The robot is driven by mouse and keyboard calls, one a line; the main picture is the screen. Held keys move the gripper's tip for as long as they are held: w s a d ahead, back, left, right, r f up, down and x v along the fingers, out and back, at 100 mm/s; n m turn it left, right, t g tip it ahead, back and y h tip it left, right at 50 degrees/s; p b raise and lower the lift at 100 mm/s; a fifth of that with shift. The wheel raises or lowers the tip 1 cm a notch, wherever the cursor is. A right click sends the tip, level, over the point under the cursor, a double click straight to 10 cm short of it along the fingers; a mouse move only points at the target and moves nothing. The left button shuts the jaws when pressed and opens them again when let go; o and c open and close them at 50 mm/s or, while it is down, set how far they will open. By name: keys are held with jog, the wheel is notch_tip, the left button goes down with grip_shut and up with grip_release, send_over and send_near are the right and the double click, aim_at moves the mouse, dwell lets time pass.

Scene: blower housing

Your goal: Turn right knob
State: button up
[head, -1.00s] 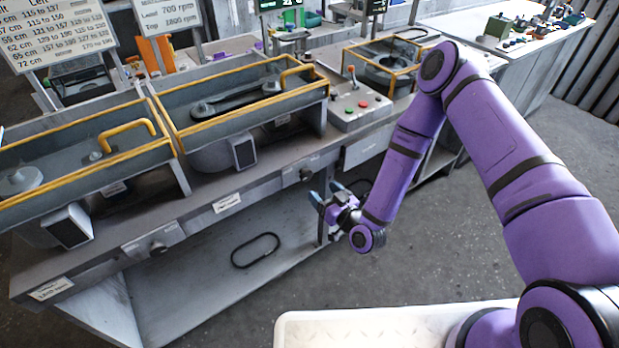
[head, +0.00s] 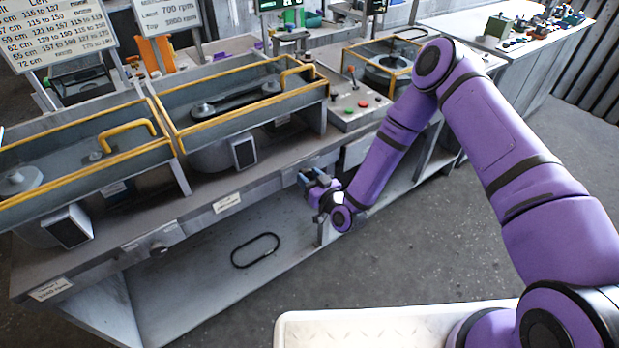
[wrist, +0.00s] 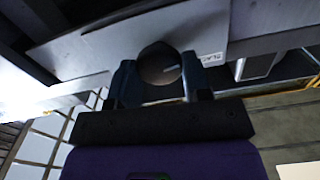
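The right knob (wrist: 159,64) is a dark round dial with a pale mark toward its right side, on a light metal plate in the wrist view. My gripper (wrist: 160,84) faces it, with one dark blue finger on each side of the knob's lower part. The fingers stand apart; whether they touch the knob is not clear. In the head view my gripper (head: 312,179) is at the bench's front edge and covers the right knob. The left knob (head: 158,247) sits on its own front plate, away from my gripper.
Two yellow-railed housings (head: 245,95) stand on the bench above the knobs. A control box (head: 356,104) with red and green buttons is to their right. A black belt loop (head: 255,250) lies on the lower shelf. The floor (head: 420,245) at right is clear.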

jog(key=c, duration=0.3)
jog(key=shift+m, duration=0.3)
jog(key=o, duration=0.9)
jog(key=shift+s+d, duration=0.1)
jog(key=v, duration=1)
jog(key=shift+s+d, duration=0.2)
jog(key=shift+s, duration=0.05)
